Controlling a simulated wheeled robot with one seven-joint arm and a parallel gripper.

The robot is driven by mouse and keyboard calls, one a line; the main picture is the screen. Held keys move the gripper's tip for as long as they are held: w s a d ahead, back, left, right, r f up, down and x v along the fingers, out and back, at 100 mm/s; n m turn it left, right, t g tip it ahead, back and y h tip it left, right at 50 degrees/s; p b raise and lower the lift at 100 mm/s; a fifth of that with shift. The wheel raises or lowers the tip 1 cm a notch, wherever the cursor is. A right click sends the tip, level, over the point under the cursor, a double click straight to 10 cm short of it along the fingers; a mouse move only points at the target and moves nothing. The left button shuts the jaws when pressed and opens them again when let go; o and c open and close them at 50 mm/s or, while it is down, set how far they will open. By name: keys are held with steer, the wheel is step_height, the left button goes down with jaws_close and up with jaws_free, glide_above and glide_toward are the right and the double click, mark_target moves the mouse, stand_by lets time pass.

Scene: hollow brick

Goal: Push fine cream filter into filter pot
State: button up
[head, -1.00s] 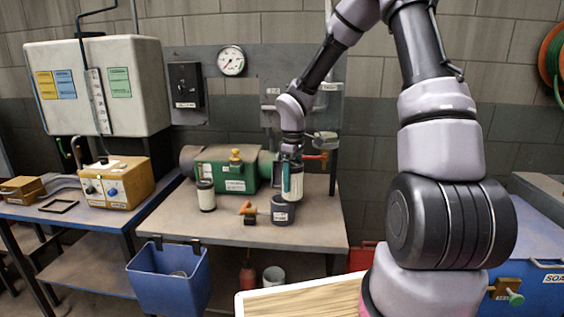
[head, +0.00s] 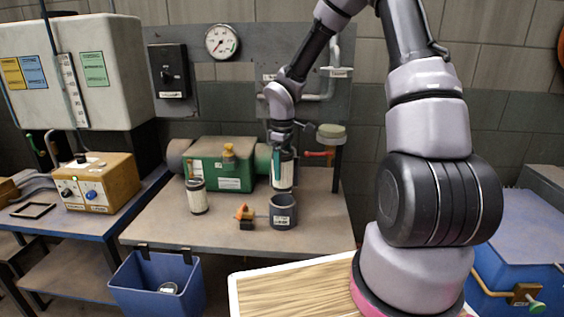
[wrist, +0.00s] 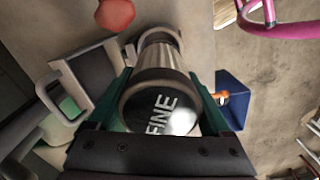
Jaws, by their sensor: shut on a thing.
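The fine cream filter (head: 284,172) is a pale cylinder with a dark end cap. In the wrist view its cap reads "FINE" (wrist: 160,112). My gripper (head: 281,150) is shut on its upper end and holds it upright, with a green finger on each side. The filter pot (head: 283,213) is a dark grey open cup with a white label, standing on the bench. In the head view the filter's lower end is just above and behind the pot's rim, apart from it as far as I can tell. In the wrist view a round grey rim (wrist: 160,36) shows past the filter's far end.
Another cream filter (head: 197,196) stands on the bench (head: 165,230) at left. An orange-handled valve piece (head: 245,216) lies beside the pot. A green pump housing (head: 222,166) stands behind. A blue bin (head: 158,285) hangs at the bench's front. A red-handled pipe tap (head: 320,154) is at right.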

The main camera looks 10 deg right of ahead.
mark_target(282, 176)
steer(key=shift+f, duration=1.65)
step_height(282, 176, down, 6)
stand_by(2.4)
steer(key=o, duration=1.4)
steer(key=shift+s, duration=0.1)
steer(key=shift+c, duration=0.2)
step_height(282, 176, up, 11)
steer(key=shift+f, duration=0.15)
